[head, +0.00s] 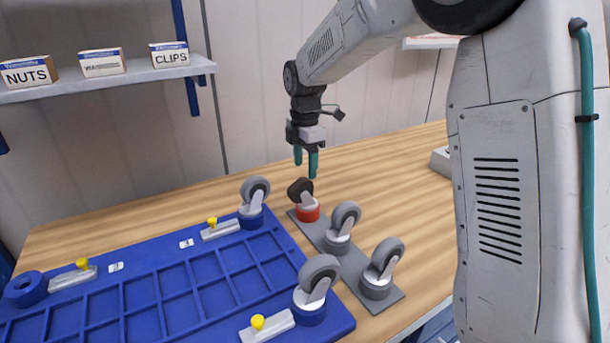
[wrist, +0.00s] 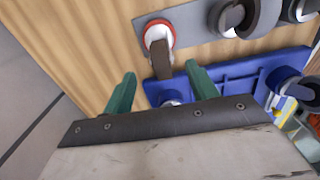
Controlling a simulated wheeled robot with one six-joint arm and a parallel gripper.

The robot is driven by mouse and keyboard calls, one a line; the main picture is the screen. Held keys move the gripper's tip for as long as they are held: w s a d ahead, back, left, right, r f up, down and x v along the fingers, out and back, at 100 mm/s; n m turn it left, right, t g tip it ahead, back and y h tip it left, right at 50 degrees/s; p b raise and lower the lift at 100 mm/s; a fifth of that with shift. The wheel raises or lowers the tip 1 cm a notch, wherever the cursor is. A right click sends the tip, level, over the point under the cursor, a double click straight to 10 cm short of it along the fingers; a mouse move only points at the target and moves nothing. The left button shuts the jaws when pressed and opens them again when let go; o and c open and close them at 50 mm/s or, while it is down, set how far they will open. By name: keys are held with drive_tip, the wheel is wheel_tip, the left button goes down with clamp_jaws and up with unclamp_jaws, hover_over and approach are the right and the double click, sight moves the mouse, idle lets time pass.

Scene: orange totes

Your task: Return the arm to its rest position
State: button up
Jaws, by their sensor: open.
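My gripper (head: 306,163) hangs from my raised arm, pointing down over the wooden table. Its two green fingers are apart with nothing between them. In the head view the fingertips are just above a caster with a red base (head: 307,211), which stands at the far end of a grey strip. In the wrist view my gripper (wrist: 158,85) shows its two green fingers spread, and the red-based caster (wrist: 159,36) lies beyond them, apart from them.
The grey strip (head: 354,262) also carries two grey casters (head: 342,226) (head: 382,268). A blue tray (head: 190,290) with compartments, casters and yellow-knobbed clamps lies to the left. A shelf (head: 110,83) with small boxes hangs on the wall. The table (head: 390,160) behind the strip is clear.

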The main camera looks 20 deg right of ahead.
drive_tip(key=shift+r, duration=0.3)
drive_tip(key=shift+s+r, duration=0.1)
drive_tip(key=s+d+r+m, duration=0.1)
drive_tip(key=s+r+m, duration=0.3)
drive_tip(key=s, duration=0.5)
drive_tip(key=s+d+r+m+t, duration=0.1)
drive_tip(key=s+m, duration=0.4)
drive_tip(key=s, duration=0.4)
drive_tip(key=s+d+r+m, duration=0.1)
drive_tip(key=s+r+m, duration=0.3)
drive_tip(key=s, duration=0.5)
drive_tip(key=s+d+f+m, duration=0.1)
drive_tip(key=s+f+m, duration=0.3)
drive_tip(key=s+m, duration=0.3)
drive_tip(key=s, duration=0.3)
drive_tip(key=shift+s+f, duration=0.15)
drive_tip(key=shift+s, duration=0.2)
